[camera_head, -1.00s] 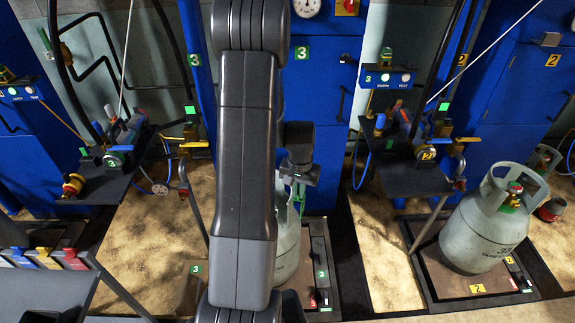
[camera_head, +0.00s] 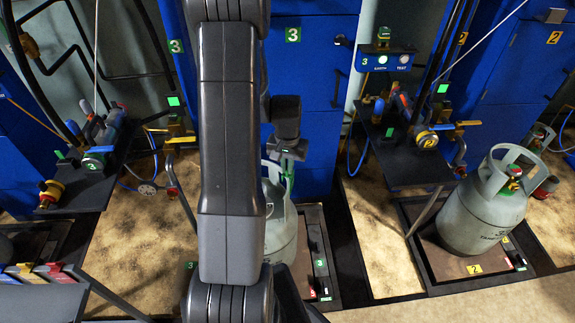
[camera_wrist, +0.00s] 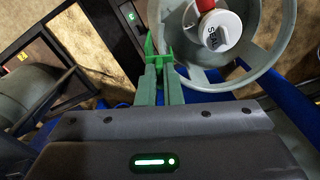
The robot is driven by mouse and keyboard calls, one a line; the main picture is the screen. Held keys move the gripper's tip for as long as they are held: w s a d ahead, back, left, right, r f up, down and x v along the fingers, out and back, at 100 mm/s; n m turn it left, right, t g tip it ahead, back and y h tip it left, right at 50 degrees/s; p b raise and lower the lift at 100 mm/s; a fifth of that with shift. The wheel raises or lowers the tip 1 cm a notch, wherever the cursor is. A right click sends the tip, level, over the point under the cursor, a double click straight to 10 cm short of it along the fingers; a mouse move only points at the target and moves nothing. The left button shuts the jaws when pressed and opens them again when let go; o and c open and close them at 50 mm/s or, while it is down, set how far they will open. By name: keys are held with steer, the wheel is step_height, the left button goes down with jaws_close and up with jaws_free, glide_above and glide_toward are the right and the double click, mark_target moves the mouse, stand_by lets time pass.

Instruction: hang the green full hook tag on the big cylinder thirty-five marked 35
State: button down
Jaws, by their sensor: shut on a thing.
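My gripper (camera_wrist: 160,82) is shut on the green hook tag (camera_wrist: 150,46), seen in the wrist view. The tag is narrow and bright green, and its upper part lies against or just beside the left rim of a grey cylinder collar (camera_wrist: 262,68). I cannot tell whether its hook is over the rim. In the head view my gripper (camera_head: 287,160) is above the grey cylinder (camera_head: 281,232), which my arm partly hides.
The cylinder stands on a scale platform (camera_head: 318,262) marked 3. Another grey cylinder (camera_head: 485,218) stands at right on a scale marked 2. Black shelves with valves (camera_head: 405,160) flank the blue cabinet (camera_head: 318,100). Coloured tags (camera_head: 52,270) sit in a rack at lower left.

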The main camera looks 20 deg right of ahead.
steer(key=shift+f+b, duration=1.6)
steer(key=shift+f, duration=0.65)
steer(key=shift+f+b, duration=0.2)
steer(key=shift+b, duration=0.2)
steer(key=shift+f+b, duration=0.6)
steer(key=shift+f, duration=0.2)
steer(key=shift+f, duration=0.2)
steer(key=shift+s+f+b, duration=0.1)
steer(key=shift+f+b, duration=0.35)
steer(key=shift+b, duration=0.05)
steer(key=shift+f+b, duration=0.3)
steer(key=shift+f, duration=0.15)
steer(key=c, duration=1.5)
jaws_free()
steer(key=shift+r, duration=0.1)
